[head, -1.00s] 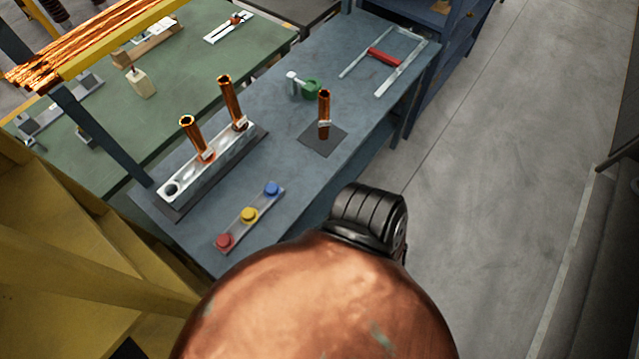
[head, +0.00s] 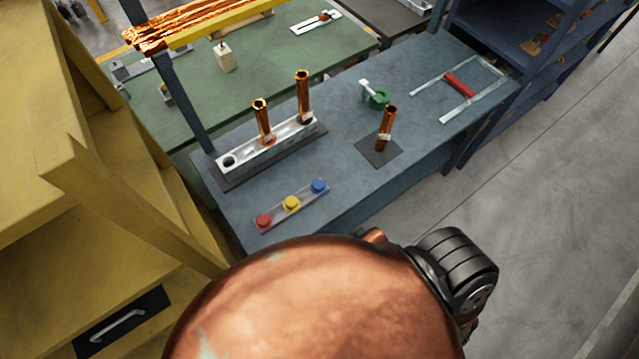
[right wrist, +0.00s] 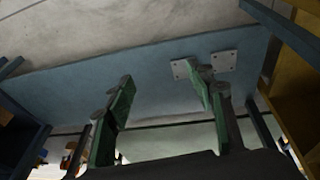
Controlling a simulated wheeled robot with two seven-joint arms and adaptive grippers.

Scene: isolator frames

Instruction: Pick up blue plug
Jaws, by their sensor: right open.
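The blue plug (head: 319,186) sits at the right end of a small clear strip (head: 277,215) on the blue-grey table. A yellow plug (head: 291,203) and a red plug (head: 263,221) sit beside it in the same strip. My right gripper (right wrist: 165,100) shows in the right wrist view, with its two green-padded fingers wide apart and nothing between them. The plugs cannot be made out in that view. My left gripper is not in view. A copper-coloured rounded part of my own body fills the lower middle of the head view.
A metal block (head: 280,142) holds two copper tubes on the table (head: 345,145). Another copper tube (head: 386,128) stands on a dark square pad. A green-and-white item (head: 377,100) and a red-handled frame (head: 459,84) lie farther back. A yellow cabinet (head: 110,200) stands at left.

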